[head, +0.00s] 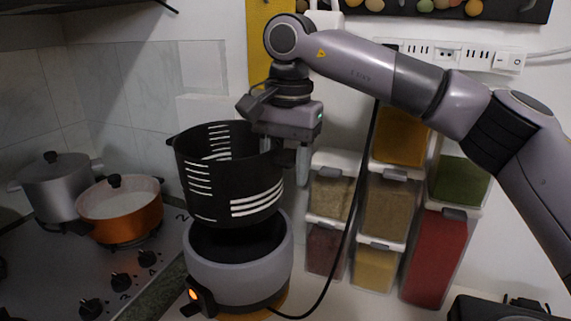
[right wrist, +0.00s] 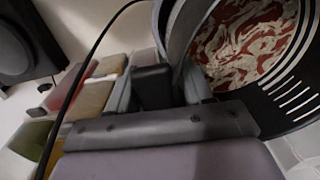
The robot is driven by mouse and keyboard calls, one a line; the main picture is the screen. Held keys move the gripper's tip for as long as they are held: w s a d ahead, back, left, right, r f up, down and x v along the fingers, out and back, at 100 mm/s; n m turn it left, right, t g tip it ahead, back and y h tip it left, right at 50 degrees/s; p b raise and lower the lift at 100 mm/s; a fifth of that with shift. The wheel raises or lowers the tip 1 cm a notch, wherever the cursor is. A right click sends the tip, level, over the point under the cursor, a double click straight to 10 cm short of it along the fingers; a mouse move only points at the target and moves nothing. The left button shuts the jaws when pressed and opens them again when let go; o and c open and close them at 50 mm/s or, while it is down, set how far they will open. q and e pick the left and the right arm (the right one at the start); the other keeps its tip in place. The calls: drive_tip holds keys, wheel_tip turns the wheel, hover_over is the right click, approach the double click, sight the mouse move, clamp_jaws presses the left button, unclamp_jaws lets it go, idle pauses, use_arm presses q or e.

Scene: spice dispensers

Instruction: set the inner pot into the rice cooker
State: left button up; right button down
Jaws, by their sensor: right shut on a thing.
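The inner pot (head: 205,180) is black with white marks and is held upright, slightly tilted, above the grey rice cooker (head: 238,272). The cooker is open and its dark inside shows under the pot. My right gripper (head: 287,160) is shut on the pot's right rim. In the right wrist view the gripper (right wrist: 180,88) grips the wall of the pot (right wrist: 296,92), and red and whitish contents (right wrist: 245,45) show inside it. Whether the pot's bottom touches the cooker's rim, I cannot tell. My left gripper is not in view.
Spice dispensers (head: 388,208) stand against the wall to the right. A black cable (head: 352,190) hangs in front of them and runs to the cooker's base. An orange pan (head: 120,212) and a grey pot (head: 52,185) stand on the stove at left.

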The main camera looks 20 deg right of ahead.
wheel_tip(320, 180, down, 5)
drive_tip(key=b, duration=0.3)
drive_tip(key=shift+f, duration=0.15)
idle(1.1)
wheel_tip(320, 180, down, 9)
drive_tip(key=b, duration=0.5)
idle(3.5)
drive_tip(key=shift+f+b, duration=0.7)
drive_tip(key=shift+f, duration=0.35)
drive_tip(key=shift+c, duration=1.8)
unclamp_jaws()
drive_tip(key=shift+s+f, duration=0.1)
